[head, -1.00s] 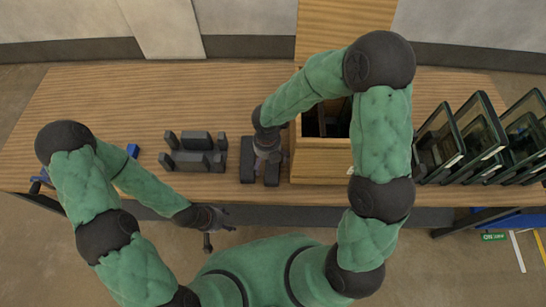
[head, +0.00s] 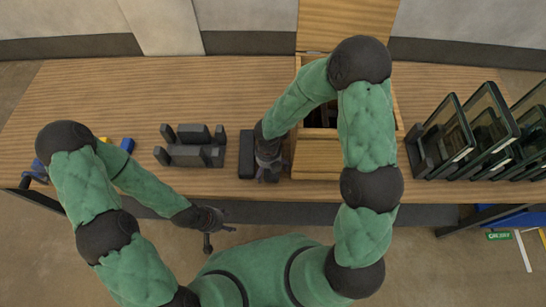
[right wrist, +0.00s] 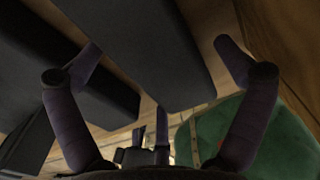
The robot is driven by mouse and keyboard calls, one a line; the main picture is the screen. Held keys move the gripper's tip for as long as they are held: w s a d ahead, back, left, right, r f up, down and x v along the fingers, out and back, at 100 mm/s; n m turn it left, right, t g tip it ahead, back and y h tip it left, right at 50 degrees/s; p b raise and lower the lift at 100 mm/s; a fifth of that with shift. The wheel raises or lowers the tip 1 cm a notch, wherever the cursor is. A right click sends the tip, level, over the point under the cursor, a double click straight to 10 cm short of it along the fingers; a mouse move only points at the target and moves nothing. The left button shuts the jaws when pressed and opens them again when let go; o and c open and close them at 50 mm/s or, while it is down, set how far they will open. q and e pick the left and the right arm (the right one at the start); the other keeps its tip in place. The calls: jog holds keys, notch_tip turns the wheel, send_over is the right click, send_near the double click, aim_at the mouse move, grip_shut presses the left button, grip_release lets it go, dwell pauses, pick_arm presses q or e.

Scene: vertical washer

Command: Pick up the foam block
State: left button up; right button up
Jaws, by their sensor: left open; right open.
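A dark grey block, which looks like foam, lies between the open fingers of my right gripper (right wrist: 160,75) in the right wrist view (right wrist: 150,45); it does not look clamped. In the head view my right gripper (head: 268,172) is low over the table, left of the wooden box, and hides what is under it. A second dark block (head: 246,155) lies just left of it; a dark block also shows at the left of the right wrist view (right wrist: 85,90). My left gripper (head: 212,222) is open and empty in front of the table edge.
The open wooden box (head: 318,157) stands close right of my right gripper. A dark grey slotted holder (head: 190,150) stands to the left. Glass-fronted panels (head: 465,140) stand in a rack at the right. The table's back left (head: 150,90) is clear.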

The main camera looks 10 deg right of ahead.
jog(key=c, duration=1)
jog(key=shift+r, duration=0.15)
jog(key=shift+r+p, duration=0.45)
jog(key=shift+r, duration=0.15)
notch_tip(320, 180, up, 2)
jog(key=shift+r+p, duration=0.15)
jog(key=shift+p, duration=0.45)
jog(key=s+a+r+p, duration=0.1)
jog(key=s+r, duration=0.2)
jog(key=s, duration=0.1)
jog(key=s+a+r+p, duration=0.1)
jog(key=s+r, duration=0.2)
jog(key=s, duration=0.2)
jog(key=s+a+r+p, duration=0.1)
jog(key=s+r, duration=0.2)
jog(key=s, duration=0.1)
jog(key=shift+s+a+r, duration=0.15)
jog(key=shift+s+a, duration=0.1)
jog(key=shift+a, duration=0.1)
